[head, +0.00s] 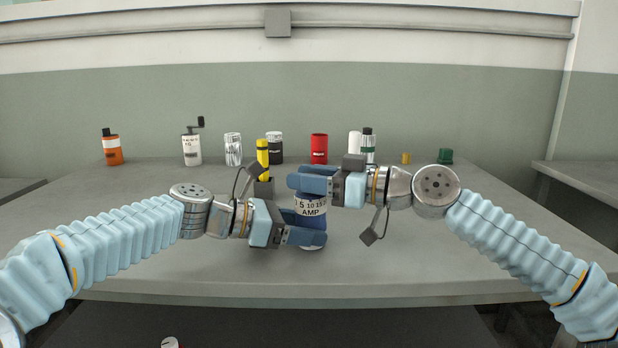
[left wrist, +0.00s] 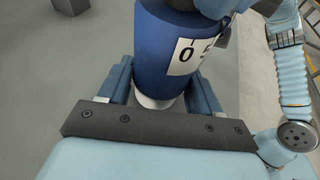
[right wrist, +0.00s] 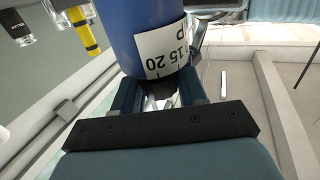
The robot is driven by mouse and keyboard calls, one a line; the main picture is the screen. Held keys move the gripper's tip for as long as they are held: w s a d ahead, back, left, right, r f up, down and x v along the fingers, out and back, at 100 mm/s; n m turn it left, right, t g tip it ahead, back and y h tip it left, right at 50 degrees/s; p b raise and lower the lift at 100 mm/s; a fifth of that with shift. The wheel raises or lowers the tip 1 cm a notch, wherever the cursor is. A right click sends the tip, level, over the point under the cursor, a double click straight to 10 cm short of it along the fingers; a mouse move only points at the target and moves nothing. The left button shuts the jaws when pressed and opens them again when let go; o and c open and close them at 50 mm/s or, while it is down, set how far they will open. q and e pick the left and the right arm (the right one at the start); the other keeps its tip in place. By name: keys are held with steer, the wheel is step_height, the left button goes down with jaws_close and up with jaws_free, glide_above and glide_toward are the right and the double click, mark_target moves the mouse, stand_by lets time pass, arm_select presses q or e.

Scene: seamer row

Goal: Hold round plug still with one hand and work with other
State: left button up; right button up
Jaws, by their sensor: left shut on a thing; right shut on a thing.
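The round plug (head: 311,220) is a blue upright cylinder with a white label band reading "5 10 15 AMP", near the middle of the table. My left gripper (head: 308,237) is shut on its lower part from the left. In the left wrist view, the blue plug body (left wrist: 165,50) rises between the fingers, with a pale base below. My right gripper (head: 312,182) is shut on its upper end from the right. In the right wrist view, the blue body and label (right wrist: 150,30) show, with a dark part between the fingers. The fingers hide much of both ends.
A yellow-topped item (head: 262,152) stands in a dark block (head: 264,187) just behind my left gripper. Along the back stand an orange bottle (head: 112,150), a white crank-topped bottle (head: 192,147), a red can (head: 319,148) and a green piece (head: 445,156). The table front (head: 400,265) is clear.

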steer(key=o, duration=1)
steer(key=shift+d, duration=0.1)
steer(key=v, duration=1.2)
arm_select(q)
steer(key=o, duration=0.9)
steer(key=shift+c, duration=0.2)
arm_select(e)
steer(key=shift+w, duration=0.1)
arm_select(q)
steer(key=shift+a, duration=0.1)
